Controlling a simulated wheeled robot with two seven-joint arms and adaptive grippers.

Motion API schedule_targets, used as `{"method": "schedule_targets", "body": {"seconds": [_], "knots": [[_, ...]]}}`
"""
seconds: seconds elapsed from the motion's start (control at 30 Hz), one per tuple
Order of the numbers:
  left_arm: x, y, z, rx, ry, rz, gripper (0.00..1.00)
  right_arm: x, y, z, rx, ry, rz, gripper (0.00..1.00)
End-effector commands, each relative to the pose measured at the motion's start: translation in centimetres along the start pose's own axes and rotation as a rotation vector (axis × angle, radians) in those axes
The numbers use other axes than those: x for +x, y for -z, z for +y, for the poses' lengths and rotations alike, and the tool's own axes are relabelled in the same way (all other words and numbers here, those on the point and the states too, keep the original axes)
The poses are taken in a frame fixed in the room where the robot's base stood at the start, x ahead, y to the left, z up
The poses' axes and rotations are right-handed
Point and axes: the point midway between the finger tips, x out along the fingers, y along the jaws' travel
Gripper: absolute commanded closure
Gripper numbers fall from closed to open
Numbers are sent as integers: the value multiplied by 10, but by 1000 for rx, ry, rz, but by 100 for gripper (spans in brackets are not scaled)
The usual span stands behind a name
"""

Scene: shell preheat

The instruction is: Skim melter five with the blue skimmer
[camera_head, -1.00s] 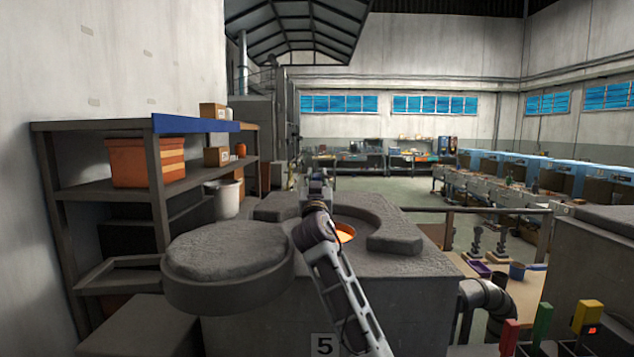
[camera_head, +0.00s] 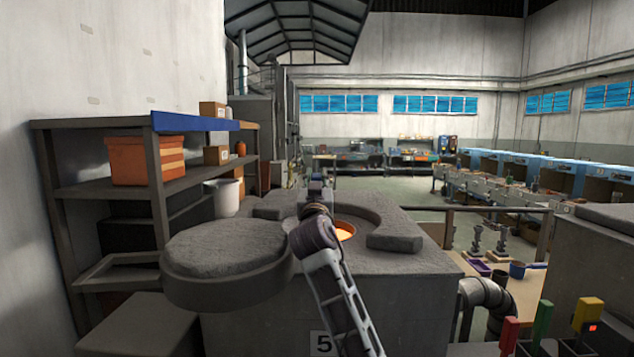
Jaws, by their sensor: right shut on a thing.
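Melter five (camera_head: 415,272) is the grey block in the middle, with a "5" plate (camera_head: 322,344) on its front. Its round lid (camera_head: 222,250) is swung aside to the left. Orange molten metal (camera_head: 344,233) glows in the opening, partly covered by my arm. My right gripper (camera_head: 316,185) is above the far side of the opening, seen from behind past my wrist. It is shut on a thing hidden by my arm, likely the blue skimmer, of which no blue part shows. My left gripper is out of view.
A shelf (camera_head: 100,190) with an orange box (camera_head: 146,160) stands at the left. Red (camera_head: 510,335), green (camera_head: 543,322) and yellow (camera_head: 587,314) handles stand at the lower right. A pipe (camera_head: 488,298) bends off the melter's right side. A low table (camera_head: 525,295) holds small cups.

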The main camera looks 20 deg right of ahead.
Motion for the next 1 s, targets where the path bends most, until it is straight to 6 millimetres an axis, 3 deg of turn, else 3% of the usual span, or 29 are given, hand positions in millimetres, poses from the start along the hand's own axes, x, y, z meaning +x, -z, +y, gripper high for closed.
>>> {"method": "schedule_targets", "body": {"seconds": [0.4, 1.0], "knots": [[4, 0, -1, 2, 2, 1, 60, -15, 6, 0, 1, 0, 2, 100], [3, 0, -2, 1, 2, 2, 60, -16, 6, 6, 1, -1, 1, 100]]}}
